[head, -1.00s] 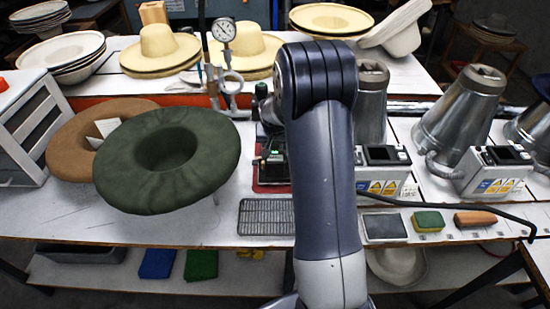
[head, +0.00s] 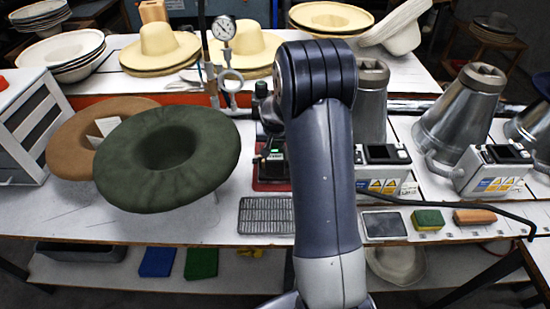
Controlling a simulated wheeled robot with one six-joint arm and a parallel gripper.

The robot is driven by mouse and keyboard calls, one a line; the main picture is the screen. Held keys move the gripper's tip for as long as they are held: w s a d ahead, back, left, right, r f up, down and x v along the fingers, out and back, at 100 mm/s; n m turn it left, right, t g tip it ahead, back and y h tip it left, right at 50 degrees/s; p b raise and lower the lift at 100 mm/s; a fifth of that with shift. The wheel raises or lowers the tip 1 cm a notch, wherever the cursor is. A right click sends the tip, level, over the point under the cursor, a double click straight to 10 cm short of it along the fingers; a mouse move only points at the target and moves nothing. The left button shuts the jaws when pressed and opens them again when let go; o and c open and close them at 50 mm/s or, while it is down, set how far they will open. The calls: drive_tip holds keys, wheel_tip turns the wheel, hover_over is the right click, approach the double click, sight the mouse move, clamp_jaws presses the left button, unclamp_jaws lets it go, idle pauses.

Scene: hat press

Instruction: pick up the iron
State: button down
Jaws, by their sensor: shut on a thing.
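A dark machine-like object (head: 272,152), which looks like the iron, shows as a strip just left of my arm, over a red pad (head: 270,186). Its right part is hidden behind the arm, so I cannot tell whether it touches the pad. My arm stands upright in the middle of the view. My gripper is hidden behind the arm links, so its hold on the iron is not visible.
A dark green hat (head: 215,165) and a brown hat (head: 68,150) stand on the left. A wire rack (head: 264,216) lies in front of the pad. Metal cones (head: 455,120) and control boxes (head: 497,170) stand right. A black cable (head: 450,207) crosses the front right. A gauge (head: 223,29) stands behind.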

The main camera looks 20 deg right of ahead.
drive_tip(key=shift+w+r, duration=0.2)
drive_tip(key=shift+r, duration=0.25)
wheel_tip(320, 180, up, 9)
drive_tip(key=shift+r+b, duration=0.15)
drive_tip(key=shift+b, duration=0.3)
wheel_tip(320, 180, up, 6)
drive_tip(key=p, duration=0.4)
drive_tip(key=shift+s, duration=0.15)
